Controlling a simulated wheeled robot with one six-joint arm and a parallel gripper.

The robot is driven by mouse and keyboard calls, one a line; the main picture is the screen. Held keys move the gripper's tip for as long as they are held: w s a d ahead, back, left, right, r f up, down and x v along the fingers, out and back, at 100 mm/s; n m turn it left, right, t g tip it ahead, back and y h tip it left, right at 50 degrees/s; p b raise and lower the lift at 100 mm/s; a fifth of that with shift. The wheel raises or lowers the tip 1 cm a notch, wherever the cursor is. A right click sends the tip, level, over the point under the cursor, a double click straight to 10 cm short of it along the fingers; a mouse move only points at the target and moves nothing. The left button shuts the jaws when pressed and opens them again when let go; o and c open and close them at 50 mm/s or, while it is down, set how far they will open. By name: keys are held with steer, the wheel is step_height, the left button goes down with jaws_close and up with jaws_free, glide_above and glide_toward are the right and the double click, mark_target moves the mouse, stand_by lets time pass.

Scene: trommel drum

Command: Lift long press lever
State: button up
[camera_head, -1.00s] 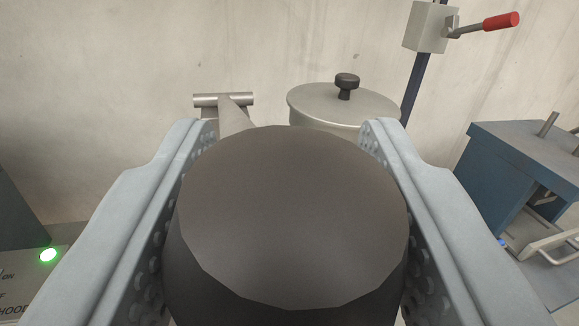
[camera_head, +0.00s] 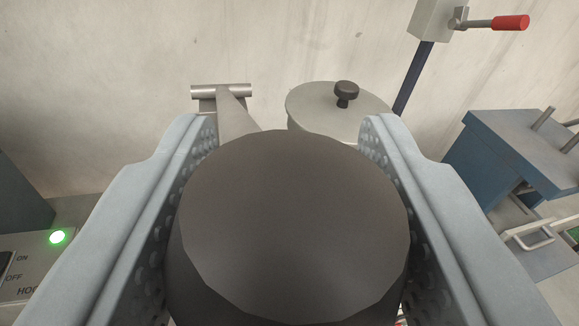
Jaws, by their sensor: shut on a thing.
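The long press lever shows as a big dark round grip end (camera_head: 295,225) close to the camera, with a grey metal bar (camera_head: 233,115) running away behind it to a crosswise metal cylinder (camera_head: 221,91). My gripper (camera_head: 290,140) is shut on the dark grip, one grey finger on each side. The grip hides the near part of the bar and what lies below it.
A pale round vessel with a black-knobbed lid (camera_head: 330,105) stands behind the right finger. A red-handled switch (camera_head: 510,22) sits on a dark post at upper right. A blue machine (camera_head: 510,155) is at right. A panel with a lit green button (camera_head: 57,237) is at lower left.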

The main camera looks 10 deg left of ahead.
steer(key=o, duration=1.4)
steer(key=shift+a+r, duration=0.1)
steer(key=shift+r, duration=0.05)
steer(key=shift+c, duration=0.2)
steer(key=v, duration=1.7)
steer(key=shift+s, duration=0.25)
steer(key=s+d+f+m+h, duration=0.1)
steer(key=s+d+f+h, duration=0.1)
steer(key=s+d+f, duration=0.4)
steer(key=s+d+f+m+t+h, duration=0.1)
steer(key=s+d+f, duration=0.4)
steer(key=f, duration=0.8)
steer(key=s+d+f+m+h, duration=0.2)
steer(key=s+d+f, duration=0.4)
steer(key=s+f, duration=0.3)
steer(key=shift+s+d+f+m+h, duration=0.15)
steer(key=shift+d+f+m+h, duration=0.2)
steer(key=shift+f+m, duration=0.3)
